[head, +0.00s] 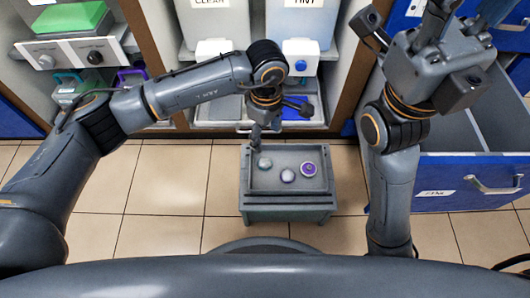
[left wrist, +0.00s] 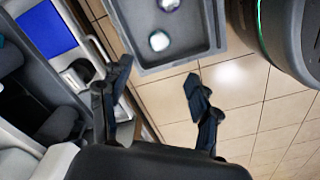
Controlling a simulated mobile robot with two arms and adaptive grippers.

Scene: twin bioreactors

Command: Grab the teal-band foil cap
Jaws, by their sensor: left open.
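The teal-band foil cap (head: 265,164), small and silvery with a greenish rim, lies in the left part of a grey tray (head: 247,180). In the left wrist view the cap (left wrist: 159,40) shows near the tray's corner, beyond my fingertips and apart from them. My left gripper (head: 258,140) hangs over the tray's back left edge; in the left wrist view its fingers (left wrist: 158,84) are spread with nothing between them. My right gripper (head: 428,30) is raised at the upper right, and its finger opening is unclear.
A silvery cap (head: 287,175) and a purple-ringed cap (head: 309,169) lie in the same tray. An open blue drawer (head: 450,180) stands right. Tiled floor (head: 180,190) is clear to the left.

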